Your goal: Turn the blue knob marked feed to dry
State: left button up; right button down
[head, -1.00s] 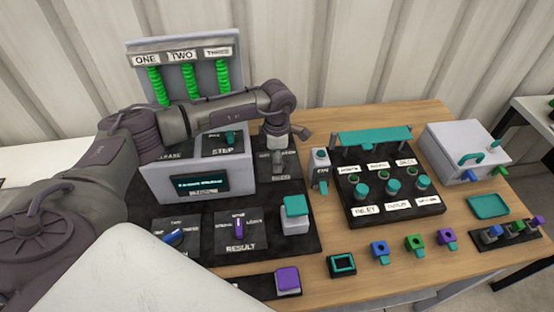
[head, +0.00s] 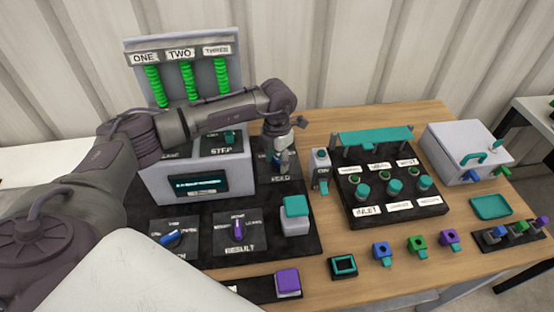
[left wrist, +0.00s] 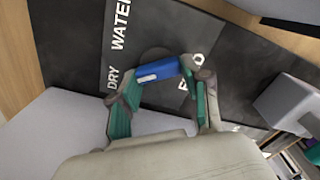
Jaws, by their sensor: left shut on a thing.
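The blue feed knob (left wrist: 158,70) is a bar on a dark panel (left wrist: 75,50) in the left wrist view. Its end with a white mark points left, towards the DRY label (left wrist: 113,78). The WATER label (left wrist: 120,25) lies farther along the same side. The FEED label (left wrist: 190,75) is partly covered by a finger. My left gripper (left wrist: 160,88) is shut on the knob, with teal pads at its two ends. In the head view my left gripper (head: 281,158) is over the feed panel at the back and mostly hides the knob.
The grey box with a lit screen (head: 199,185) stands left of the feed panel, close to my arm. A small grey unit (head: 320,170) stands just to the right. A black board with teal knobs (head: 390,175) is farther right. Bare wooden table (head: 330,225) shows in front.

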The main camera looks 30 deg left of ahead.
aim_at(277, 161)
dwell(0.5)
pick_arm(q)
jog(key=o, duration=1.2)
jog(key=shift+c, duration=0.2)
notch_tip(277, 161, up, 12)
